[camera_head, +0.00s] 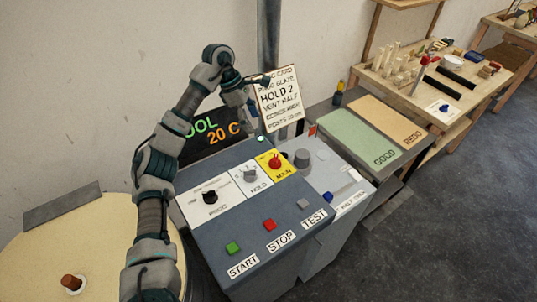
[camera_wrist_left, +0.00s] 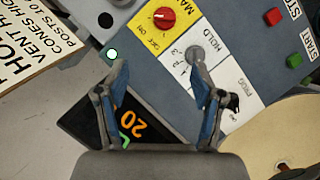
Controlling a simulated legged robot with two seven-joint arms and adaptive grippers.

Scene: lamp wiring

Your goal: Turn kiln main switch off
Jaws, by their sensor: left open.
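The kiln main switch (camera_head: 275,162) is a red knob on a yellow plate marked MAIN, at the upper right of the blue-grey control panel (camera_head: 225,255). In the left wrist view the red knob (camera_wrist_left: 163,17) is at the top, with OFF and ON printed beside it. My left gripper (camera_wrist_left: 158,68) is open and empty, its fingers pointing toward the panel. It is apart from the red knob; the grey HOLD knob (camera_wrist_left: 195,55) shows near one fingertip. In the head view my left gripper (camera_head: 250,112) hangs above the panel's back edge. My right gripper is not in view.
A PROG knob (camera_head: 210,197) and START, STOP (camera_head: 269,225) and TEST buttons share the panel. A HOLD 2 card (camera_head: 279,98) stands behind the main switch, close to my left gripper. A grey unit with a knob (camera_head: 302,158) adjoins right.

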